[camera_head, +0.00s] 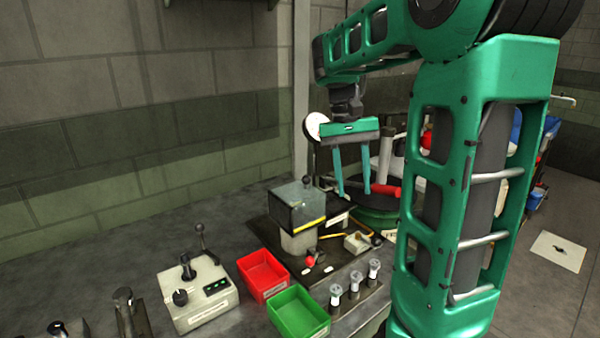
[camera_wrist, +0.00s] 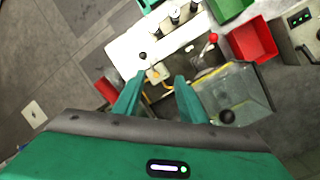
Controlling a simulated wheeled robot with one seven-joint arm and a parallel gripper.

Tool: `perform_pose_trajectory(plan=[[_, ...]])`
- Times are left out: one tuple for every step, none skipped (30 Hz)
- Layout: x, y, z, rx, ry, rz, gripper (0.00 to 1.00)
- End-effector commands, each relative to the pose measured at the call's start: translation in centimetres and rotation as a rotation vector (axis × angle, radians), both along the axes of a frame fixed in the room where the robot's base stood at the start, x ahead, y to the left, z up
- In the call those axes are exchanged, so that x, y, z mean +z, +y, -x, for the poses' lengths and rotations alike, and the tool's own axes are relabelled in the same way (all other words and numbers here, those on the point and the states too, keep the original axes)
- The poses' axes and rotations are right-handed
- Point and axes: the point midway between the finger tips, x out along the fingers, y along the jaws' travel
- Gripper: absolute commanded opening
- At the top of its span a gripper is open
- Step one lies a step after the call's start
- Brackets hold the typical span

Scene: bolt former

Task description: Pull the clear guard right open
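The clear guard (camera_head: 284,208) is a see-through box with dark edges and a yellow strip along its lower front. It sits down over a grey block on the bolt former, and I cannot tell whether it is partly open. It also shows in the wrist view (camera_wrist: 226,88), right of my fingers. A round black knob (camera_head: 307,181) stands at its top and shows in the wrist view (camera_wrist: 227,116). My gripper (camera_head: 354,194) hangs above and right of the guard, fingers down, apart and empty. In the wrist view my gripper (camera_wrist: 159,82) is open, with nothing held.
A red-ended lever (camera_head: 311,261) is in front of the guard. A red bin (camera_head: 262,274), a green bin (camera_head: 299,314) and a control box (camera_head: 198,292) stand nearby.

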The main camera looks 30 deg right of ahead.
Motion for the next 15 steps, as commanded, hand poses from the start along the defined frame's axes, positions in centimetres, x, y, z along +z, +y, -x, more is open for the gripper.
perform_pose_trajectory(plan=[[0.9,0.5,-1.9,-0.002,0.011,0.026,0.38],[1.5,0.7,-2.8,-0.006,0.015,0.039,0.38],[2.3,1.1,-4.0,-0.012,0.018,0.058,0.38],[2.9,1.5,-4.8,-0.016,0.02,0.073,0.38],[3.6,1.9,-5.7,-0.019,0.02,0.089,0.38],[4.6,2.6,-6.9,-0.023,0.018,0.11,0.38],[5.3,3.2,-7.6,-0.026,0.015,0.125,0.38],[6.0,3.9,-8.4,-0.028,0.011,0.141,0.38],[6.9,4.8,-9.3,-0.03,0.005,0.16,0.38],[7.5,5.4,-9.8,-0.03,-0.001,0.174,0.38],[8.1,6.1,-10.4,-0.03,-0.007,0.186,0.38],[8.8,6.9,-11.0,-0.031,-0.015,0.2,0.38],[9.2,7.5,-11.4,-0.032,-0.02,0.21,0.38],[9.6,8.0,-11.7,-0.032,-0.026,0.219,0.38],[10.0,8.6,-12.0,-0.032,-0.032,0.227,0.38]])
